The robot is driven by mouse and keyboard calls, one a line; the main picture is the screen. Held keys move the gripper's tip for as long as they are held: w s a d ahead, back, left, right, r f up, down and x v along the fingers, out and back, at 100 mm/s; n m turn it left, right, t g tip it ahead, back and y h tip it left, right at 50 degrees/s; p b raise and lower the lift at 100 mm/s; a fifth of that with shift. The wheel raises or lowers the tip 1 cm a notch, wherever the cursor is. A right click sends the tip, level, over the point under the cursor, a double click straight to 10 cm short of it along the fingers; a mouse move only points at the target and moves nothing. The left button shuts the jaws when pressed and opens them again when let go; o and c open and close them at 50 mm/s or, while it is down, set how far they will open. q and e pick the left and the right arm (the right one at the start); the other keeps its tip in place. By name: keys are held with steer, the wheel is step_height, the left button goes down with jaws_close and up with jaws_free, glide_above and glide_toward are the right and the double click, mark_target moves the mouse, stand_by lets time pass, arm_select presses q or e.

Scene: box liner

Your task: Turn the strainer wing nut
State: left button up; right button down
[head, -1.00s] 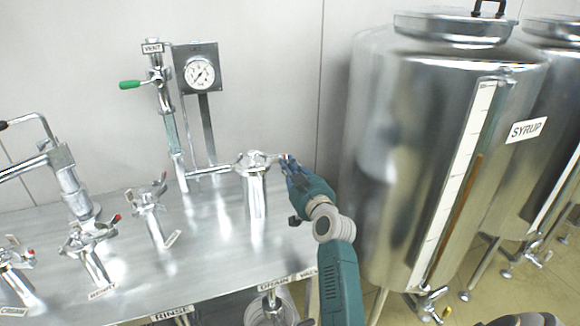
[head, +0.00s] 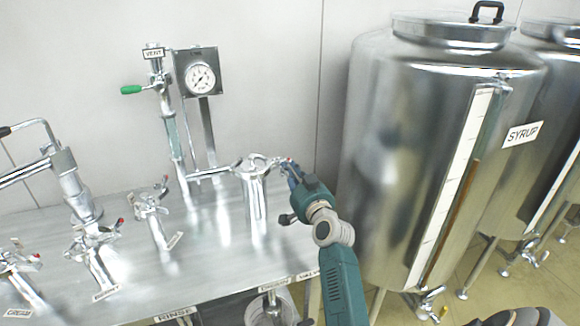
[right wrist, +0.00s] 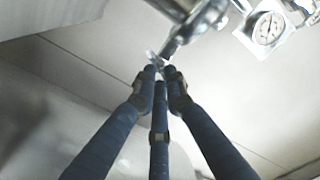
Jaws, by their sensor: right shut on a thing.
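The strainer (head: 255,200) is a shiny upright metal cylinder at the right part of the steel bench, with a clamp and bar across its top. The wing nut (head: 283,160) is a small shiny piece at the right end of that top, mostly hidden by the fingers. My right gripper (head: 289,168) reaches it from the right and is shut on it. In the right wrist view, the three dark blue fingers (right wrist: 160,76) meet at a small bright metal piece just under the strainer's top. My left gripper is not in view.
A pressure gauge (head: 200,78) and a vent pipe with a green handle (head: 131,89) stand behind the strainer. Several valves, such as one with a red-tipped handle (head: 152,205), stand to the left. A large syrup tank (head: 400,170) is close to the right of my arm.

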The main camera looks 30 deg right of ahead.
steer(key=m+p, duration=0.1)
steer(key=m, duration=0.3)
steer(key=m+p, duration=0.1)
steer(key=m, duration=0.3)
steer(key=m+p, duration=0.2)
steer(key=m, duration=0.2)
steer(key=shift+f, duration=0.4)
steer(key=shift+m, duration=0.3)
steer(key=c, duration=1.8)
jaws_free()
steer(key=v, duration=1.2)
